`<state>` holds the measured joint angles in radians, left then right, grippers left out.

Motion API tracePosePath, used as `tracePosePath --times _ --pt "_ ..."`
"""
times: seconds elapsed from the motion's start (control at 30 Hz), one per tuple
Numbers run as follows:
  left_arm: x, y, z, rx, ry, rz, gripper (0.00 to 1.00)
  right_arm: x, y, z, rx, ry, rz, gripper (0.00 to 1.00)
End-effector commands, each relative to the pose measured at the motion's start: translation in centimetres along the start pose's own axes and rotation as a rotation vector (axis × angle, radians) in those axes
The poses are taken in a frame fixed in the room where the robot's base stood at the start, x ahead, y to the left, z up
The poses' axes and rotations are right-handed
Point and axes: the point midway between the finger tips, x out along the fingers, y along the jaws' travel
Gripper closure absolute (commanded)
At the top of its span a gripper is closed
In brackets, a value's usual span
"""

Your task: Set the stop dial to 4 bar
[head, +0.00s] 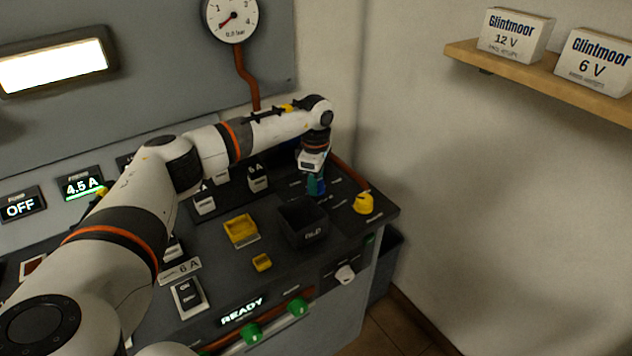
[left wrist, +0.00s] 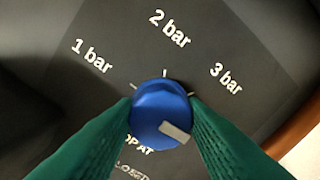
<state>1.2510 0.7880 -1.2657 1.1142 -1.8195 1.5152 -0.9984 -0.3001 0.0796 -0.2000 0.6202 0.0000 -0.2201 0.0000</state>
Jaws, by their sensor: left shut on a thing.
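The stop dial (left wrist: 158,105) is a round blue knob in the left wrist view. My left gripper (head: 316,186) reaches down to the panel's far right part, and its green fingers are shut on the dial from both sides. A pale mark (left wrist: 175,132) on the knob lies toward the lower right of that view, near the right finger. Labels for 1 bar (left wrist: 91,55), 2 bar (left wrist: 170,28) and 3 bar (left wrist: 226,78) show around it. No 4 bar label is visible; the right finger covers that side. My right gripper is out of view.
A round gauge (head: 231,18) hangs on the back wall, its red needle pointing lower left. A black bin (head: 303,222) and a yellow knob (head: 363,203) stand near the gripper. A yellow tray (head: 240,230) lies left of the bin. A shelf (head: 560,88) holds boxes at right.

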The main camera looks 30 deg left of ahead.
Motion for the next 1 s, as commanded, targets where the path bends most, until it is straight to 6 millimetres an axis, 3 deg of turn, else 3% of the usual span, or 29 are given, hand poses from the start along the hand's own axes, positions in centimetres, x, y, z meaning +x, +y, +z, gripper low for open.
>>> tracePosePath --times 0.77,0.8,0.9,1.0 --pt "-0.21 -0.14 0.01 0.096 0.004 -0.005 0.86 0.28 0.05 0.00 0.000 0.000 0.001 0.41" --pt "-0.21 -0.14 0.01 0.096 0.004 -0.006 0.56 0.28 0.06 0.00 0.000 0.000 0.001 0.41" --pt "-0.17 -0.12 0.01 0.096 0.004 -0.005 0.41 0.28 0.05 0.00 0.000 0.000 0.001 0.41" --pt "-0.12 -0.08 0.01 0.096 0.004 -0.003 0.41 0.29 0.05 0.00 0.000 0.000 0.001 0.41"
